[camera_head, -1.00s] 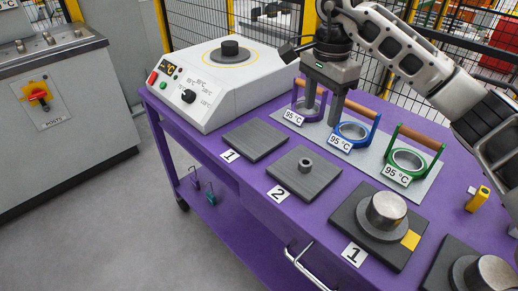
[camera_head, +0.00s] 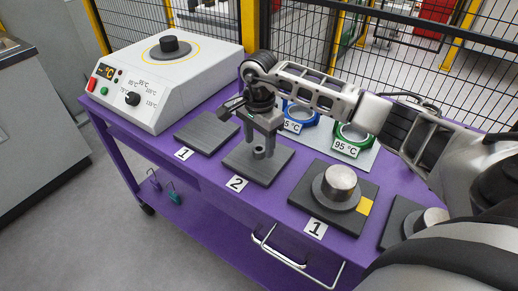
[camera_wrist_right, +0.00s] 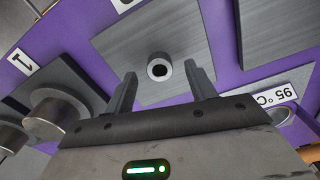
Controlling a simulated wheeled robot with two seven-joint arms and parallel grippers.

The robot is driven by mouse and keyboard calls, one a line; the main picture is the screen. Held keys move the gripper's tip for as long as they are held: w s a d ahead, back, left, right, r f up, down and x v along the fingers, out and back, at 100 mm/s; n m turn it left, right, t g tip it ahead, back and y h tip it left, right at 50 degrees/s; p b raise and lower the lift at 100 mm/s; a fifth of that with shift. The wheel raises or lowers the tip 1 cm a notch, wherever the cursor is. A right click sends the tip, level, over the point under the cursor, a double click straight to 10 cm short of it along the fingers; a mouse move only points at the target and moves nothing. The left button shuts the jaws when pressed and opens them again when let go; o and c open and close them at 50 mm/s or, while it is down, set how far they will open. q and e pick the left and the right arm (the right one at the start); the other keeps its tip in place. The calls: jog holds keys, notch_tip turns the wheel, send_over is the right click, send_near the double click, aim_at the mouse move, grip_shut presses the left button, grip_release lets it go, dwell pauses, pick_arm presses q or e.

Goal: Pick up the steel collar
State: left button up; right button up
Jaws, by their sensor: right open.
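The steel collar (camera_head: 259,152) is a small grey ring standing on the dark square pad marked 2 (camera_head: 277,173). In the right wrist view the collar (camera_wrist_right: 159,67) shows its dark bore from above. My right gripper (camera_head: 260,147) is open above the pad. Its two fingers point down, one on each side of the collar in the head view. In the wrist view the fingertips (camera_wrist_right: 160,75) are apart with the collar just beyond the gap between them. The collar is not gripped. My left gripper is not in view.
A white heater (camera_head: 165,85) stands at the back left. Pad 1 (camera_head: 207,132) is empty. A front pad (camera_head: 303,199) holds a steel cylinder (camera_head: 341,180) on a flange. Blue (camera_head: 300,114) and green (camera_head: 352,138) ring holders stand behind my right arm.

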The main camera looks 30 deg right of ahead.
jog(key=shift+f, duration=0.8)
jog(key=c, duration=1.1)
jog(key=shift+r, duration=0.2)
